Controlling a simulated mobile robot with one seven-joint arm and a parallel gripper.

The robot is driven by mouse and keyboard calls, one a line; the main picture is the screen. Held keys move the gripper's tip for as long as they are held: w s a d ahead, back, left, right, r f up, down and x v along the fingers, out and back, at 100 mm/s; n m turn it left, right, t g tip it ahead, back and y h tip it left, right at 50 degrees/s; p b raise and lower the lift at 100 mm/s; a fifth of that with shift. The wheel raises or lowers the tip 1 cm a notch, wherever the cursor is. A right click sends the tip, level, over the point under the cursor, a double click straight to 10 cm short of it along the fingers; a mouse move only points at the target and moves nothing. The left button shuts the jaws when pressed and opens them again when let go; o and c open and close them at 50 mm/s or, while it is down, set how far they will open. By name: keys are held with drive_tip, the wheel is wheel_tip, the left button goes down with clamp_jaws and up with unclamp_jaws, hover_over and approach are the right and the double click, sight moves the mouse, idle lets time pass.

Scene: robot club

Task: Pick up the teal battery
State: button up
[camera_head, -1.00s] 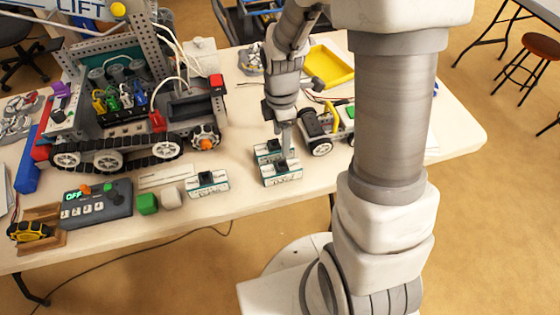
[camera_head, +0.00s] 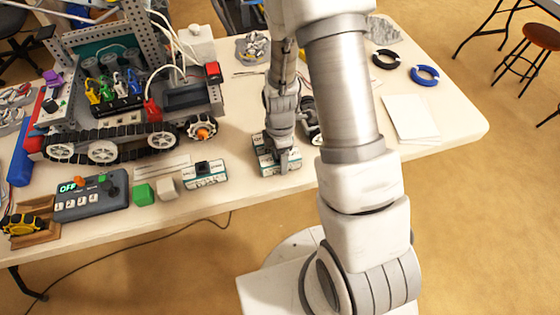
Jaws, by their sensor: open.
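Several white-and-teal batteries with dark tops sit near the table's front edge.
A tracked robot (camera_head: 120,110) fills the table's left. A grey control box (camera_head: 92,197), a green cube (camera_head: 143,193) and a beige cube (camera_head: 166,188) line the front left. A small wheeled car (camera_head: 311,125) is close right of my gripper, partly hidden by my arm.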

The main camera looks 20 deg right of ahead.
drive_tip(key=shift+f, duration=0.35)
clamp_jaws()
